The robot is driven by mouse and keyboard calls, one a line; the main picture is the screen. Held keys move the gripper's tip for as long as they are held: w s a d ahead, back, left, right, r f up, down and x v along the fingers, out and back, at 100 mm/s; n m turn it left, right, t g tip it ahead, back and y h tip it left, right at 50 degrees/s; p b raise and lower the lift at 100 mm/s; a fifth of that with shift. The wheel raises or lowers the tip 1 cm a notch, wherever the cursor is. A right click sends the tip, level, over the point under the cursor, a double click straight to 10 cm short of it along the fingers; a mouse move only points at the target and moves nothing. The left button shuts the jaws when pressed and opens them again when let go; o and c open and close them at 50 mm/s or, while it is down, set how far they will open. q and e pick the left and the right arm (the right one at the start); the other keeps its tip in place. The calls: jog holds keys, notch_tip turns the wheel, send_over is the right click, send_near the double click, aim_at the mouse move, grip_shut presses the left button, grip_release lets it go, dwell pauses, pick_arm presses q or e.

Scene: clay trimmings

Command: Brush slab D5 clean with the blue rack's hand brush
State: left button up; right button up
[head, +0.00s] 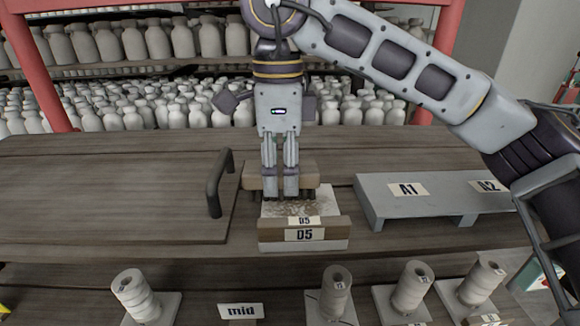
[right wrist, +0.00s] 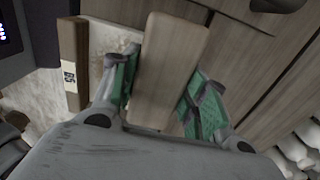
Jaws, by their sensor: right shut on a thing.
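Slab D5 (head: 332,208) is a pale slab on the wooden bench, with brown crumbs on its top and a brown strip labelled D5 (head: 270,235) along its front. My right gripper (head: 280,188) points down at the slab's back edge and is shut on the hand brush (head: 254,180), a wooden block. In the right wrist view the brush (right wrist: 168,70) lies between the green finger pads, beside the slab (right wrist: 105,38). The bristles are mostly hidden, so I cannot tell whether they touch the slab. My left gripper is out of view.
A wooden board with a dark handle (head: 216,185) lies to the left. A grey rack (head: 440,200) labelled A1 and A2 stands to the right. Below the front edge are several clay pieces (head: 337,290) and a "mid" sign (head: 240,311). Shelves of bottles stand behind.

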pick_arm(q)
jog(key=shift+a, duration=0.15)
pick_arm(e)
jog(key=shift+a, duration=0.15)
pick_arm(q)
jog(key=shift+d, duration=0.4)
pick_arm(e)
jog(key=shift+s, duration=0.1)
jog(key=shift+s+b, duration=0.3)
jog(key=shift+s, duration=0.3)
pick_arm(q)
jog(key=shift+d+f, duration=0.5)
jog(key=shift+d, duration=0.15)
pick_arm(e)
jog(key=shift+s, duration=0.7)
jog(key=shift+f, duration=0.1)
pick_arm(q)
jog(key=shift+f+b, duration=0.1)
jog(key=shift+b, duration=0.2)
pick_arm(e)
jog(key=shift+d, duration=0.25)
jog(key=shift+d, duration=0.5)
pick_arm(q)
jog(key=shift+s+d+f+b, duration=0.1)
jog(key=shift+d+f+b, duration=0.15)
jog(key=shift+b, duration=0.05)
pick_arm(e)
jog(key=shift+d, duration=0.85)
